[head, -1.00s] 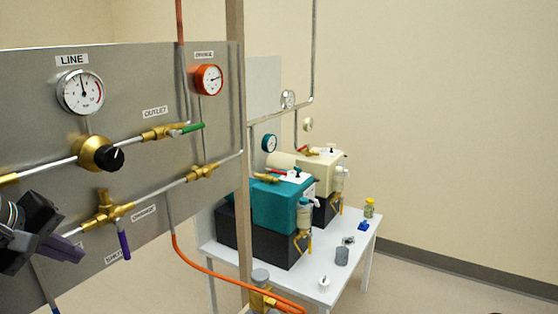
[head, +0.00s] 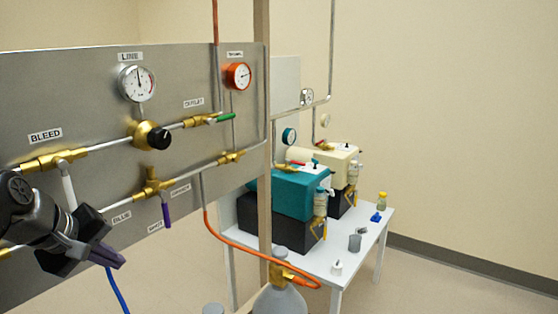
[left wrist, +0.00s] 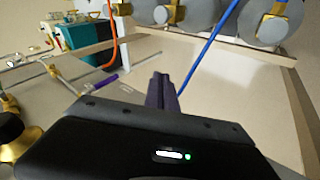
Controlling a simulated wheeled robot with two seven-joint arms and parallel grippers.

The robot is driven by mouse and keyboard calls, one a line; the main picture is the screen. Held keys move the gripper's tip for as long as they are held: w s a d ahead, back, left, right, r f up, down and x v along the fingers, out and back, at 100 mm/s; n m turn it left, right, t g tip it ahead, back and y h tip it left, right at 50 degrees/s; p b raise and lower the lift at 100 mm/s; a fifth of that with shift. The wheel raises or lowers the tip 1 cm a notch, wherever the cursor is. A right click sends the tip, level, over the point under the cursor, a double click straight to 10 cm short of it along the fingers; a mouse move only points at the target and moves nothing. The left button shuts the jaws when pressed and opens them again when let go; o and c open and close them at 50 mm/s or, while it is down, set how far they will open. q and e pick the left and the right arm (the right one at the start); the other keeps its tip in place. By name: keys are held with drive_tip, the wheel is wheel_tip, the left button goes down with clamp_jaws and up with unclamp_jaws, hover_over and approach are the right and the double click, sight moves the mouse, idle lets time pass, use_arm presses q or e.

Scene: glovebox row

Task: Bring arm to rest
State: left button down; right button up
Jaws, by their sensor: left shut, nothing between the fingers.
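My left gripper (head: 116,258) is at the lower left of the head view, in front of the valve panel (head: 60,100). Its dark fingers are shut with nothing between them. In the left wrist view the closed fingers (left wrist: 161,92) point away from the camera into free space, apart from the pipes and hoses. My right gripper is in neither view.
The panel carries gauges, brass valves and a black knob (head: 159,138). A blue hose (head: 117,290) hangs close to my gripper. An orange hose (head: 228,240) runs to a grey cylinder (head: 280,300). A white table (head: 350,262) holds teal and cream machines.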

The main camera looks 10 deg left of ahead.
use_arm(q)
drive_tip(key=w+d+f+m+g+h, duration=0.1)
drive_tip(key=d+f, duration=0.4)
drive_tip(key=f, duration=0.6)
drive_tip(key=w+d+f+m+g+p, duration=0.15)
drive_tip(key=d+f, duration=0.35)
drive_tip(key=f, duration=0.5)
drive_tip(key=w+d+f+m+g+h+b, duration=0.15)
drive_tip(key=d+f, duration=0.35)
drive_tip(key=f, duration=0.6)
drive_tip(key=s+d+f+m+g+p, duration=0.1)
drive_tip(key=s+d+f+m, duration=0.1)
drive_tip(key=s+d+f, duration=0.5)
drive_tip(key=s+d+f+m+g+p, duration=0.1)
drive_tip(key=s+d+f+m, duration=0.2)
drive_tip(key=s+d+f, duration=0.5)
drive_tip(key=s+f, duration=0.5)
drive_tip(key=s, duration=0.3)
drive_tip(key=shift+d, duration=0.25)
